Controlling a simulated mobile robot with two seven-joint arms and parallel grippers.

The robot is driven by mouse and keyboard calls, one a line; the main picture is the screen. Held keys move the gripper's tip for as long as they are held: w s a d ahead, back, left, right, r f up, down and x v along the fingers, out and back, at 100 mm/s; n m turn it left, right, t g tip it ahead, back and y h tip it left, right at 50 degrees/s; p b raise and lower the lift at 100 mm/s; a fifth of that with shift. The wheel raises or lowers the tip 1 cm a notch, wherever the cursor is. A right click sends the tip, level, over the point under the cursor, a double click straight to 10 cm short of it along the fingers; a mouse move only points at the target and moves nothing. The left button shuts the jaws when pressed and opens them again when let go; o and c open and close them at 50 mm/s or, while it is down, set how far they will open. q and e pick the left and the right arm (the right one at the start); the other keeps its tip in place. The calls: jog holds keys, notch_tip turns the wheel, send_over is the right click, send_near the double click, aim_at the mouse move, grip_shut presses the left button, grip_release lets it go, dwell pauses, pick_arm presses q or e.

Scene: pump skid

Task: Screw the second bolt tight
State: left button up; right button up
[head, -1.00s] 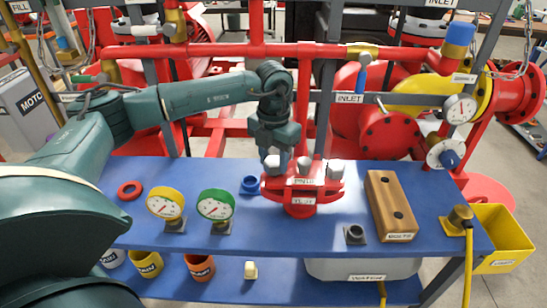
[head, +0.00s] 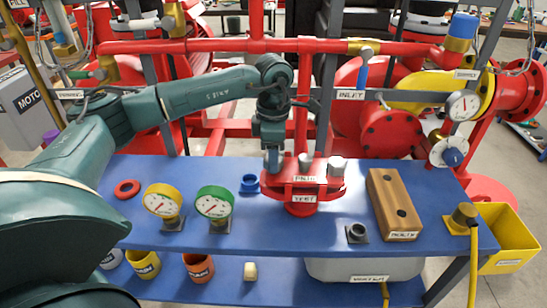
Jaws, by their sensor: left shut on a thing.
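A red flanged pump fitting (head: 303,188) stands on the blue bench. Its labels are hard to read. Two silver bolt heads show on top, a middle one (head: 305,162) and a right one (head: 337,165). My left gripper (head: 272,160) comes down from above at the fitting's left side. It is shut on a bolt there, and its fingers hide most of that bolt. I cannot tell how far the bolt is seated. My right gripper is not in view.
A wooden block with two dark holes (head: 394,205) lies right of the fitting. A yellow gauge (head: 161,200), a green gauge (head: 214,203) and a blue ring (head: 249,184) are to the left. A red pipe (head: 302,120) rises close behind the fitting.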

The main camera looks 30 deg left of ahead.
pick_arm(q)
jog(key=m, duration=0.3)
jog(key=shift+m, duration=0.4)
jog(key=o, duration=1.1)
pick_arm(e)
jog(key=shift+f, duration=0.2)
pick_arm(q)
jog(key=shift+r+b, duration=0.35)
jog(key=shift+r, duration=0.3)
notch_tip(320, 180, up, 12)
jog(key=shift+f+b, duration=0.1)
jog(key=shift+b, duration=0.3)
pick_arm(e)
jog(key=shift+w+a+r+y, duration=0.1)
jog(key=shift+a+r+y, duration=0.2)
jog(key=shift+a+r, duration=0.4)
